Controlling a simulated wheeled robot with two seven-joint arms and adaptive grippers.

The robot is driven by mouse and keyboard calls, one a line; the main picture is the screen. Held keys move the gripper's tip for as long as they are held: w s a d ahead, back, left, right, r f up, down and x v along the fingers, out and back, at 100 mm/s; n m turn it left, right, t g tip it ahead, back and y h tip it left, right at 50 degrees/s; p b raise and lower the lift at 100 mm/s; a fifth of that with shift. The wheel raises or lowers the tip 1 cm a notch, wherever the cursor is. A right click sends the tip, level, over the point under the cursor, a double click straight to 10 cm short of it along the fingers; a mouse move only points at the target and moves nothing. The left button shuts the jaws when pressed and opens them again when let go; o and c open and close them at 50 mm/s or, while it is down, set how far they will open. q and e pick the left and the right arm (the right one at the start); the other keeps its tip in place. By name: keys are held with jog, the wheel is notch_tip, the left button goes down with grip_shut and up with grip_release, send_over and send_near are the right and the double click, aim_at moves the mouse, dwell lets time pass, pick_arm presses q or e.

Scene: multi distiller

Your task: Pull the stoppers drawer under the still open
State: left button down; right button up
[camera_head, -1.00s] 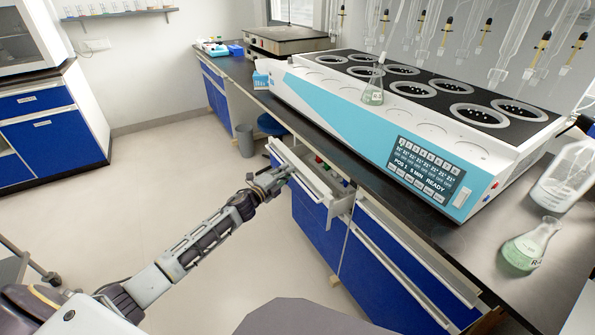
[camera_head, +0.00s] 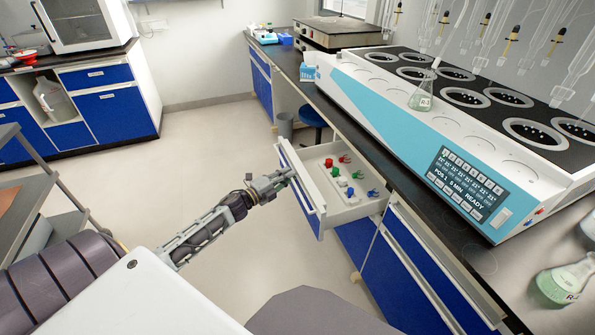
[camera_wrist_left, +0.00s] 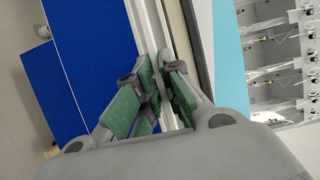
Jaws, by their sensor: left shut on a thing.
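The stoppers drawer (camera_head: 352,211) under the still stands pulled well out from the bench in the head view. Red, green and blue stoppers (camera_head: 350,191) lie inside it in the open. My left gripper (camera_head: 288,176) is at the drawer's front, shut on its handle rail. In the left wrist view my left gripper's green-padded fingers (camera_wrist_left: 163,82) close around the pale rail along the blue front (camera_wrist_left: 92,62). The still (camera_head: 420,125), white and light blue with a dark top and a display, sits on the bench above. My right gripper is not in view.
A flask (camera_head: 422,92) stands on the still, and another flask (camera_head: 562,283) with green liquid is on the bench at right. A blue stool (camera_head: 311,117) and a grey bin (camera_head: 285,125) stand beyond the drawer. The floor left of the drawer is clear.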

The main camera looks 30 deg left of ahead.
pick_arm(q)
jog(key=s+a, duration=0.1)
jog(key=s, duration=0.1)
jog(key=s+a+p, duration=0.1)
jog(key=s+a, duration=0.1)
jog(key=shift+s+a+f, duration=0.1)
jog(key=shift+s, duration=0.05)
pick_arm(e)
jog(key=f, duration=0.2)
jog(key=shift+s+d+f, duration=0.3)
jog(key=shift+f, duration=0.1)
pick_arm(q)
jog(key=c, duration=1.6)
grip_release()
jog(key=shift+o, duration=0.2)
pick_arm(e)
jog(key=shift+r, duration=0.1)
pick_arm(q)
jog(key=shift+s, duration=0.1)
jog(key=v, duration=1.1)
jog(key=shift+s+a, duration=0.2)
jog(key=shift+s, duration=0.2)
jog(key=shift+s, duration=0.1)
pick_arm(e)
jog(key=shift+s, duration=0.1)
